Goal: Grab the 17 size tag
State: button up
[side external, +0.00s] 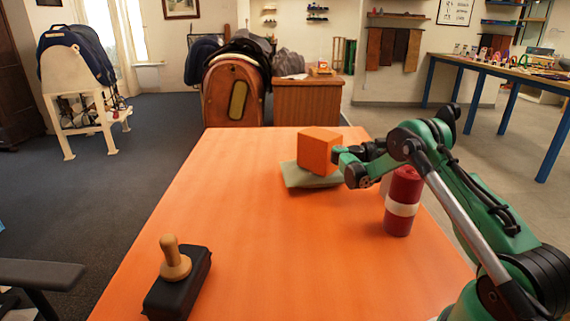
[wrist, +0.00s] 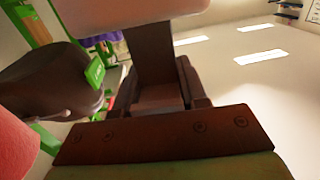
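I cannot make out a tag with a readable 17 in either view. In the wrist view a small green piece (wrist: 95,71) with a faint pale mark sits against a dark rounded shape (wrist: 45,82); the mark is too small to read. My gripper (side external: 343,163) is at the right side of an orange cube (side external: 318,150) in the side view. Whether it touches the cube is unclear, and its fingers are too small to judge. The cube rests on a grey-green pad (side external: 297,178).
On the orange table (side external: 255,235), a red cylinder with a white band (side external: 402,205) stands below my forearm. A black block (side external: 180,285) with a wooden knob (side external: 173,257) lies near left. The table's middle is clear. A brown plate (wrist: 165,138) crosses the lower wrist view.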

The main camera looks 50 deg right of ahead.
grip_shut()
